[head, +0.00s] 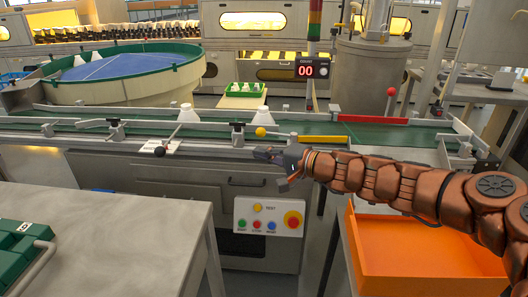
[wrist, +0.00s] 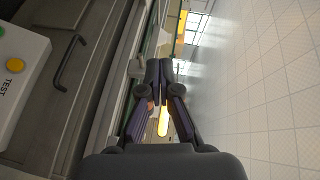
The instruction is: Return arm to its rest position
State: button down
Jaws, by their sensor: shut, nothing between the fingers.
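My copper-coloured arm reaches in from the right in the head view. My gripper (head: 268,154) is at its left end, in front of the conveyor's near edge and above the button panel. In the wrist view my gripper (wrist: 160,64) has its fingertips together with nothing held. The machine front, with a dark handle, lies on the left of the wrist view. A pale tiled floor fills the right side.
A yellow ball knob (head: 260,132) and a black ball knob (head: 160,151) stand near my gripper. An orange bin (head: 425,245) lies below my arm. A grey table (head: 140,225) stands at left.

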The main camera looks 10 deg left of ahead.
jog(key=s+r+n+g+h+p, duration=0.1)
jog(key=s+r+n+g+p, duration=0.2)
jog(key=s+r+p, duration=0.5)
jog(key=s+r+n+g+h+p, duration=0.1)
jog(key=s+r+n+g+p, duration=0.25)
jog(key=s+r, duration=0.45)
jog(key=s+d+r+m+g+h+p, duration=0.1)
jog(key=s+d+m+g+h+p, duration=0.1)
jog(key=s+d+h+p, duration=1)
jog(key=s+d+m+p, duration=0.1)
jog(key=s+d+p, duration=0.4)
jog(key=s+d, duration=0.7)
jog(key=shift+s+d+h+p, duration=0.25)
jog(key=shift+d+h+p, duration=0.15)
jog(key=shift+d, duration=1.05)
